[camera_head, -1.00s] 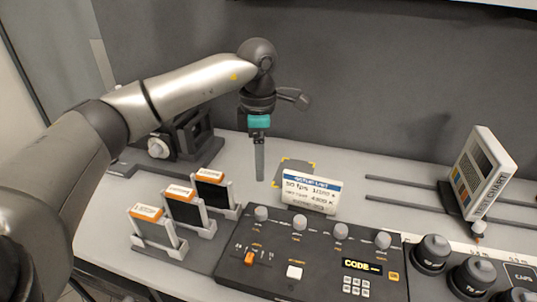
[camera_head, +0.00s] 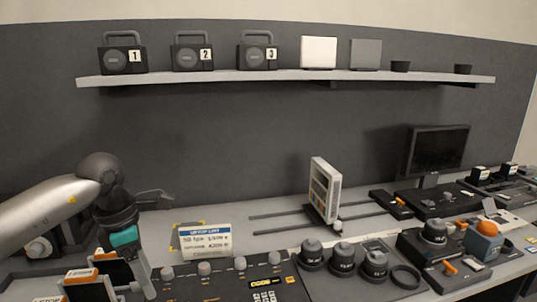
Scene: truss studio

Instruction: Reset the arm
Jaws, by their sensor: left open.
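My left arm comes in from the left edge, silver and dark grey. My left gripper (camera_head: 138,272), with a teal band, points down at the lower left, in front of the back rows of the desk. It is open, with nothing seen in it. Its fingers overlap the orange-labelled card holders (camera_head: 82,275) in the picture; I cannot tell whether they touch. The white setup sign (camera_head: 205,241) stands to the right of the gripper, apart from it. My right gripper is out of view.
A control panel (camera_head: 225,283) with grey knobs is right of the gripper. A white chart (camera_head: 325,190) stands on rails. Black round lens-like pieces (camera_head: 342,257) and a monitor (camera_head: 437,150) are farther right. A wall shelf (camera_head: 290,77) holds numbered black boxes.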

